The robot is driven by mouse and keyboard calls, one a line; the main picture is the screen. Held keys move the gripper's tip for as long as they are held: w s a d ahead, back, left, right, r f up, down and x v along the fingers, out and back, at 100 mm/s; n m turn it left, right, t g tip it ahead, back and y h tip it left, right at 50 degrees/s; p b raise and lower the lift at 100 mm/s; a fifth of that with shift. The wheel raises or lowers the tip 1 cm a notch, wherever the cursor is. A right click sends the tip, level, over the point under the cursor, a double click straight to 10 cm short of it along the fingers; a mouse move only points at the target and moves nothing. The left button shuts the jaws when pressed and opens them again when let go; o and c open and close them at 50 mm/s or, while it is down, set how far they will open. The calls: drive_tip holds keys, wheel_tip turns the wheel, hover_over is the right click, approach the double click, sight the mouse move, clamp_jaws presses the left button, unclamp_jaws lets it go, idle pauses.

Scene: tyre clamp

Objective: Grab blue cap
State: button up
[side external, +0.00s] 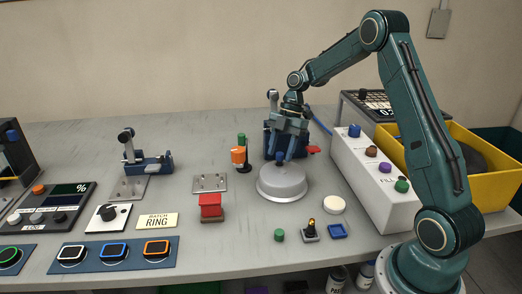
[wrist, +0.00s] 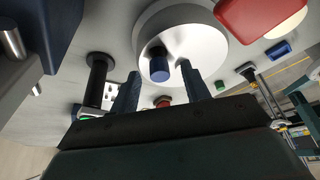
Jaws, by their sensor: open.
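A small blue cap (wrist: 159,66) stands on the pale round dome (wrist: 205,50) in the wrist view. In the side view it shows as a small blue spot (side external: 281,157) on top of the grey dome (side external: 283,184). My gripper (side external: 286,150) is just above the dome, pointing down. In the wrist view my gripper (wrist: 160,72) is open, its two fingers apart with the cap seen between them. I cannot tell whether a finger touches it. Another blue cap (side external: 354,130) sits on the white box at right.
The dark blue clamp (side external: 270,140) stands close behind my gripper. An orange-topped stand (side external: 238,156) is left of the dome. The white box (side external: 375,180) with several coloured caps and a yellow bin (side external: 492,150) are at right. Small parts, including a green cap (side external: 279,235), lie in front.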

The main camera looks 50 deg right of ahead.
drive_tip(key=shift+c, duration=0.5)
clamp_jaws()
drive_tip(key=shift+r, duration=0.15)
wheel_tip(320, 180, up, 10)
idle(0.7)
idle(0.5)
